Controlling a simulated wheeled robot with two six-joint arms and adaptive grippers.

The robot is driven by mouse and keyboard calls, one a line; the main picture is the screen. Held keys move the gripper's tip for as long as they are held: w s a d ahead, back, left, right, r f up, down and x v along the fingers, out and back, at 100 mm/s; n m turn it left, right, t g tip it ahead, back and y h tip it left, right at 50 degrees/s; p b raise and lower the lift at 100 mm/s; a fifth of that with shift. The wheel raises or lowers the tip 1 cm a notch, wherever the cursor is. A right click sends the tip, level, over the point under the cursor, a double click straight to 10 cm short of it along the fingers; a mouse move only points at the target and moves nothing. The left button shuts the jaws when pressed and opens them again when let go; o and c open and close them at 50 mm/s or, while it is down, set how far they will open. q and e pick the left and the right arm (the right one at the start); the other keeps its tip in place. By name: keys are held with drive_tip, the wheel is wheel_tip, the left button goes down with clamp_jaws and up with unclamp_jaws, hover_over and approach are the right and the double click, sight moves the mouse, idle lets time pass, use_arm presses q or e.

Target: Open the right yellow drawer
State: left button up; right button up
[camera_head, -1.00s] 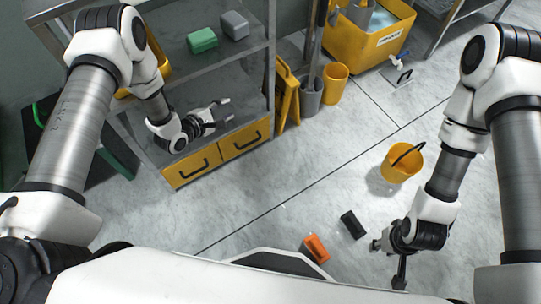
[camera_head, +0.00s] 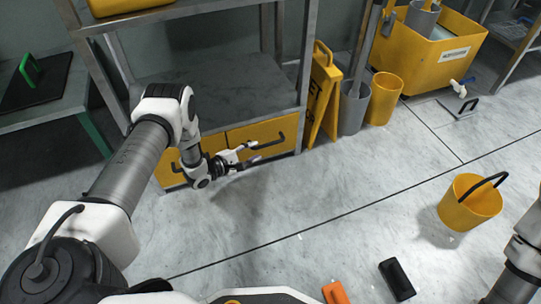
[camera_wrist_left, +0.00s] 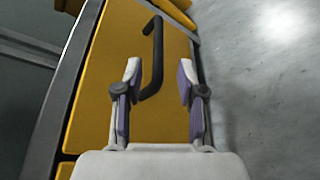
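The right yellow drawer (camera_head: 238,135) sits under the grey shelf unit and looks shut. Its black bar handle (camera_head: 272,146) also shows in the left wrist view (camera_wrist_left: 157,52). My left gripper (camera_head: 255,152) is in front of this drawer, close to the handle. In the left wrist view my left gripper (camera_wrist_left: 158,90) is open, fingers apart. The handle's near end appears between the fingertips, closer to the left finger; I cannot tell if they touch. The left yellow drawer (camera_head: 170,173) is partly hidden by my left arm. My right gripper is out of view.
A yellow folding floor sign (camera_head: 322,95) stands right beside the drawers, then a grey bin (camera_head: 353,108) and a yellow bin (camera_head: 384,98). A yellow bucket (camera_head: 468,205), a black object (camera_head: 397,279) and an orange object (camera_head: 336,293) are on the floor. Floor before the drawers is clear.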

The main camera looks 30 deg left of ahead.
sight(269, 145)
use_arm(q)
drive_tip(key=b+x, duration=0.3)
drive_tip(key=x, duration=0.4)
drive_tip(key=shift+b, duration=0.4)
drive_tip(key=shift+w+d+r, duration=0.1)
drive_tip(key=shift+w, duration=0.15)
drive_tip(key=shift+r, duration=0.1)
clamp_jaws()
